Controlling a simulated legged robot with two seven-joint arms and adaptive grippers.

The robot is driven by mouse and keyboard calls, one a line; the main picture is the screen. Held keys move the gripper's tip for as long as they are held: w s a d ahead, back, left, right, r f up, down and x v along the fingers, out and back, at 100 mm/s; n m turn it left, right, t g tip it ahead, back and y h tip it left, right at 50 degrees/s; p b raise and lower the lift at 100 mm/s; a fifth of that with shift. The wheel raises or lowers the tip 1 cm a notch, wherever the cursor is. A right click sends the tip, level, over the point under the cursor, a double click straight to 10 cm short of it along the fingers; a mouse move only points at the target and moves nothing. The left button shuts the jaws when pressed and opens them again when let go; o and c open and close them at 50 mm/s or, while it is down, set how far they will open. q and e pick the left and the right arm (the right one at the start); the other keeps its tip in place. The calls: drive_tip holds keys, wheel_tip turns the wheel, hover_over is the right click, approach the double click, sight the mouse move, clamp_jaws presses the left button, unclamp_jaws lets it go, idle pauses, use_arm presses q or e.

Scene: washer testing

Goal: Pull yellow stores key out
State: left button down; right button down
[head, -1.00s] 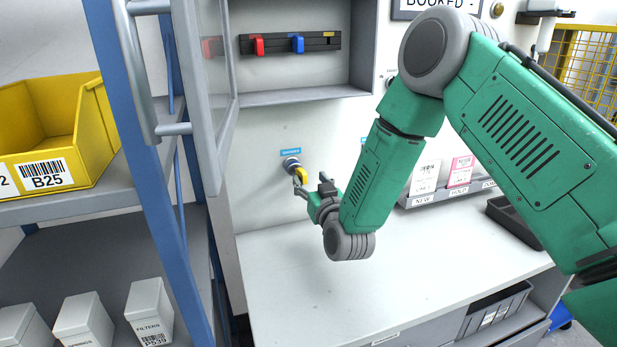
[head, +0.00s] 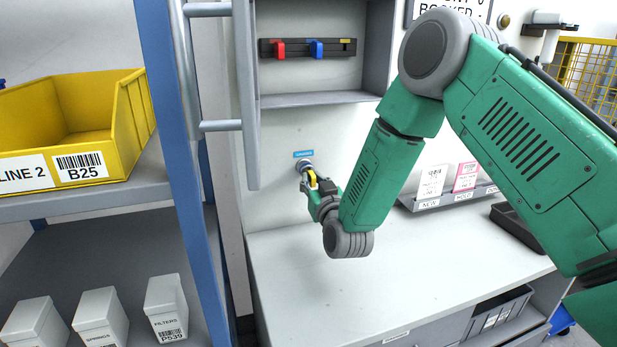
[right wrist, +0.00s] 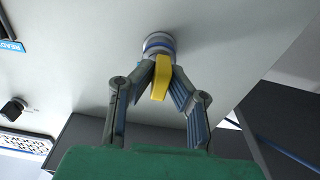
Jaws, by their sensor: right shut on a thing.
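The yellow key (head: 312,180) sits at a round metal lock (head: 305,166) on the white wall panel, below a small blue label (head: 303,154). My right gripper (head: 316,184) is at the lock with its fingers around the key. In the right wrist view the yellow key (right wrist: 161,78) stands between the two fingers of my right gripper (right wrist: 160,85), with its top end against the lock (right wrist: 159,44). The fingers close on the key. How deep the key sits in the lock is hidden. My left gripper is not in view.
A key rack (head: 307,48) with a red and a blue key hangs in the open cabinet above. The glass cabinet door (head: 243,90) stands open left of the lock. A yellow bin (head: 120,130) is on the left shelf. The white worktop (head: 400,275) below is mostly clear.

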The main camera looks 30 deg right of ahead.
drive_tip(key=shift+s+a+f, duration=0.3)
drive_tip(key=shift+s, duration=0.2)
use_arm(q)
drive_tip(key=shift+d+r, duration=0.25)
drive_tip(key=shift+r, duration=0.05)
use_arm(e)
drive_tip(key=shift+s+d+f, duration=0.1)
drive_tip(key=shift+s+d, duration=0.1)
drive_tip(key=shift+s, duration=1.7)
drive_tip(key=shift+s, duration=0.15)
drive_tip(key=s, duration=0.6)
drive_tip(key=shift+s+a+f, duration=0.25)
drive_tip(key=shift+s+a, duration=0.1)
